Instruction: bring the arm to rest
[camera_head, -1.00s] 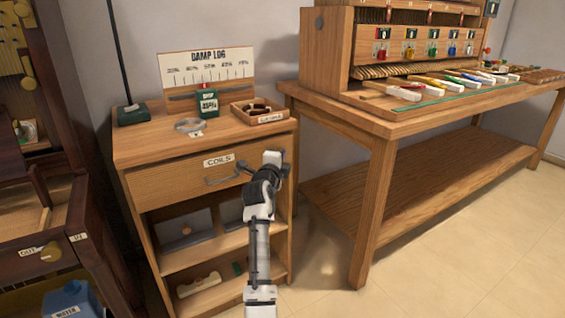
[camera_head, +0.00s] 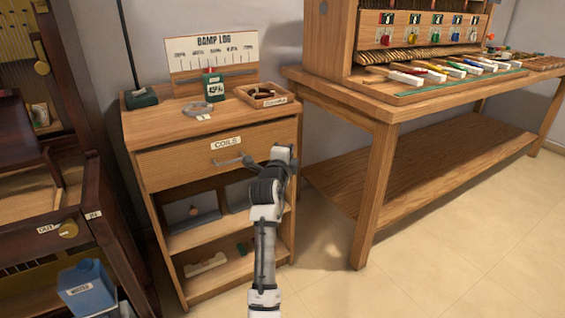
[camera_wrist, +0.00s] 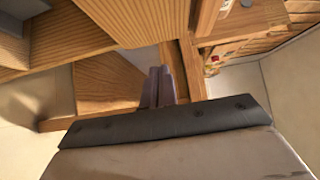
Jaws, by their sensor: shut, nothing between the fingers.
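My gripper (camera_wrist: 158,86) shows in the wrist view with its two grey fingers close together and nothing between them. In the head view my gripper (camera_head: 247,160) is at the front of the wooden cabinet (camera_head: 294,215), near the right end of the COILS drawer's handle (camera_head: 228,161). I cannot tell whether it touches the handle or the drawer front. The drawer (camera_head: 180,166) looks shut.
The workbench (camera_head: 375,190) with coloured keys stands to the right of the cabinet. A dark piano case (camera_head: 75,200) and a blue water jug (camera_head: 86,288) are at left. Floor (camera_head: 420,250) in front of the bench is clear.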

